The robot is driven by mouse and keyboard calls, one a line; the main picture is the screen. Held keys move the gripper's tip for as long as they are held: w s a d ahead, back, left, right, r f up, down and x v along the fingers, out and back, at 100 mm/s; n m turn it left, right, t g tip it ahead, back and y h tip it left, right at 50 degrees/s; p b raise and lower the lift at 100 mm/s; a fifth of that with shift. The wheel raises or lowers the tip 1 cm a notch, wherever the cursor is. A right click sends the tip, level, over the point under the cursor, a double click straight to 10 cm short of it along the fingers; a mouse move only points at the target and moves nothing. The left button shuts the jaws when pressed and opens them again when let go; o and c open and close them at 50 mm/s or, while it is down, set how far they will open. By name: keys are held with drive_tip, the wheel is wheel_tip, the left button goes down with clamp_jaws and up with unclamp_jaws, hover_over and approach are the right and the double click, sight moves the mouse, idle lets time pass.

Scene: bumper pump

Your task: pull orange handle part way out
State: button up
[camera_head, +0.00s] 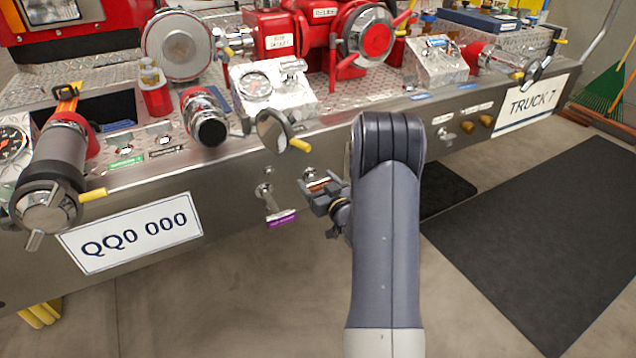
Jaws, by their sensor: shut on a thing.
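The orange handle (317,182) is on the front face of the metal bumper, right of the purple handle (283,218). Only a small strip of its orange shows, at the fingers of my gripper (319,191). My gripper is shut on the orange handle, close to the bumper face. My arm comes up from the bottom of the view and hides the bumper just right of the gripper. How far the handle stands out from the face is hard to tell.
A capped pipe with a yellow lever (299,145) juts out above the handles. A QQ0 000 plate (134,232) is at left and a TRUCK 7 plate (529,103) at right. Dark mats (540,190) lie on the floor at right. The floor in front of the bumper is clear.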

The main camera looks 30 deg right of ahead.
sight(320, 184)
drive_tip(key=shift+c, duration=1)
drive_tip(key=shift+s+f+b, duration=0.15)
drive_tip(key=shift+s+b, duration=0.2)
drive_tip(key=shift+s, duration=0.2)
drive_tip(key=shift+s+b, duration=0.3)
drive_tip(key=shift+s, duration=0.7)
drive_tip(key=o, duration=1.4)
drive_tip(key=s, duration=0.5)
drive_tip(key=s+p, duration=0.1)
drive_tip(key=s, duration=0.4)
drive_tip(key=shift+s+d, duration=0.2)
drive_tip(key=shift+s, duration=0.15)
drive_tip(key=shift+w, duration=0.15)
